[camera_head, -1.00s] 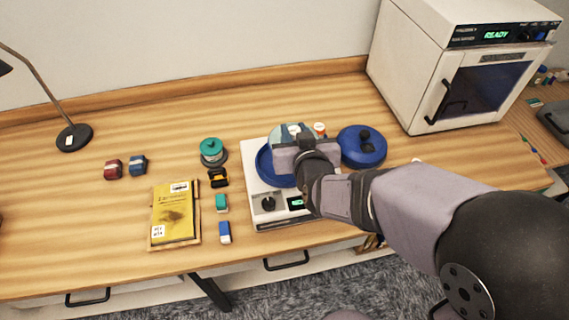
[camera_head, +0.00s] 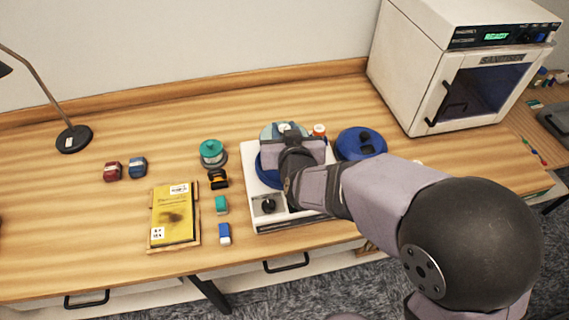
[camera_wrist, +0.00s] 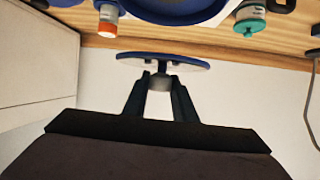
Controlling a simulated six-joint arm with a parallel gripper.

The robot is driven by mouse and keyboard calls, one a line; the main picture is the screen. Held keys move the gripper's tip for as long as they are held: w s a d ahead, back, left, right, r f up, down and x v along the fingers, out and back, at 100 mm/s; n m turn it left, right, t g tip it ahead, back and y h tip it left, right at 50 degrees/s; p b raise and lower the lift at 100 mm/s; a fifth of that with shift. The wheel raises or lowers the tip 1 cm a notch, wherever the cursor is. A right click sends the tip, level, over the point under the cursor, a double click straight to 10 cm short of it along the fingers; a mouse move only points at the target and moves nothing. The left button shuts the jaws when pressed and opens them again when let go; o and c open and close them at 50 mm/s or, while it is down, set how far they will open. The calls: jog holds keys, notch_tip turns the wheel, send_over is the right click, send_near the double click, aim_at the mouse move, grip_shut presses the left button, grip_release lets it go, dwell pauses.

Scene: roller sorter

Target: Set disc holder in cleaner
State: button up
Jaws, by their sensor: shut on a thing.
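My gripper (camera_wrist: 159,78) is shut on the grey stem of the disc holder (camera_wrist: 180,60), a flat, pale disc with a blue rim. In the head view, the light-blue disc holder (camera_head: 283,129) shows just behind my gripper, which hides part of it. The cleaner (camera_head: 250,198) is a white box with a blue bowl (camera_head: 268,176) and a black dial; my gripper and arm cover much of it. The bowl also shows at the top of the wrist view (camera_wrist: 170,8). The disc holder appears apart from the bowl there; its height above it is unclear.
A blue lid (camera_head: 360,144) lies right of the cleaner. An orange-capped bottle (camera_head: 319,130) stands behind it, and a teal-capped jar (camera_head: 211,152) stands left. Small blocks and a yellow book (camera_head: 174,213) lie further left.

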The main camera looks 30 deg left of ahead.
jog(key=shift+f+p, duration=0.85)
jog(key=shift+f, duration=4.1)
jog(key=shift+f, duration=0.1)
jog(key=o, duration=1)
jog(key=shift+o, duration=0.2)
jog(key=shift+s+d+r, duration=0.25)
jog(key=shift+s+d, duration=0.1)
jog(key=b+v, duration=0.3)
jog(key=v, duration=0.8)
jog(key=shift+w, duration=0.1)
